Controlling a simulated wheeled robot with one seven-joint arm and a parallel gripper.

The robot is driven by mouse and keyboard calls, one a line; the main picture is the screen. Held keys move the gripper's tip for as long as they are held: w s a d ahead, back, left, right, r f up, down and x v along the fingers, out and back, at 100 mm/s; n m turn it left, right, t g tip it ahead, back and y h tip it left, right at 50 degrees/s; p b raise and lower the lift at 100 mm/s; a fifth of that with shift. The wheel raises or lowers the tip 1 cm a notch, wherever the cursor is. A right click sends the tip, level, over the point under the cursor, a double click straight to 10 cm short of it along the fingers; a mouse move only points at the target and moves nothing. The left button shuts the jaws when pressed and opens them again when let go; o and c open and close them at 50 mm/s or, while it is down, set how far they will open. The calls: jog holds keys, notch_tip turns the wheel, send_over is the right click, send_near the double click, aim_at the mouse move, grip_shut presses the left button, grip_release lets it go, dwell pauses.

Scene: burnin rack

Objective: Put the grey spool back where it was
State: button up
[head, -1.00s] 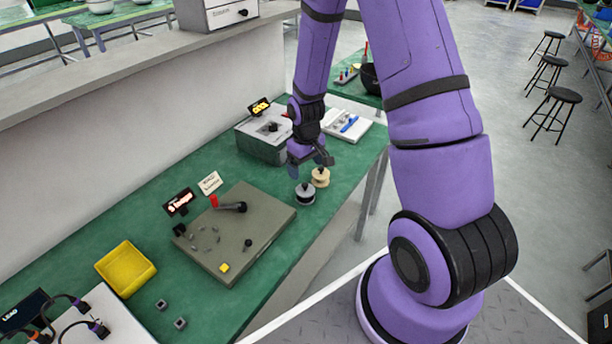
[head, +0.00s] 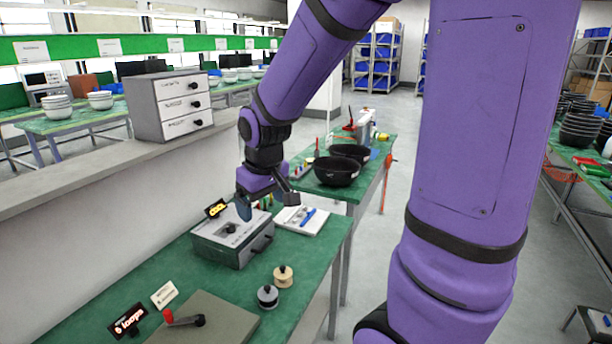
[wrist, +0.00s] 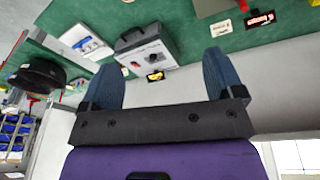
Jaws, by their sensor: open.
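The grey spool (head: 267,296) stands upright on the green table, with a dark knob on top. A cream spool (head: 283,276) stands just behind it to the right. My gripper (head: 267,207) is open and empty, raised above the grey box on the table, up and behind the two spools and apart from them. In the wrist view my gripper (wrist: 165,80) shows its two blue fingers wide apart with nothing between them. Neither spool can be made out in the wrist view.
A grey box (head: 232,238) with a "COOL" sign stands at the table's back, a white tray (head: 302,219) beside it. A flat board (head: 215,325) with a red-ended crank lies at the front. Black bowls (head: 338,170) sit on a farther table. A drawer unit (head: 172,106) stands on the ledge.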

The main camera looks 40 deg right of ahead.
jog(key=s+a+r+t, duration=0.1)
jog(key=s+r, duration=0.5)
jog(key=s, duration=0.2)
jog(key=s+a+r+m+t, duration=0.1)
jog(key=s+a+r, duration=0.1)
jog(key=s+r, duration=0.4)
jog(key=s, duration=0.3)
jog(key=shift+a+r+t+y, duration=0.15)
jog(key=shift+r+t+y, duration=0.15)
jog(key=shift+r, duration=0.1)
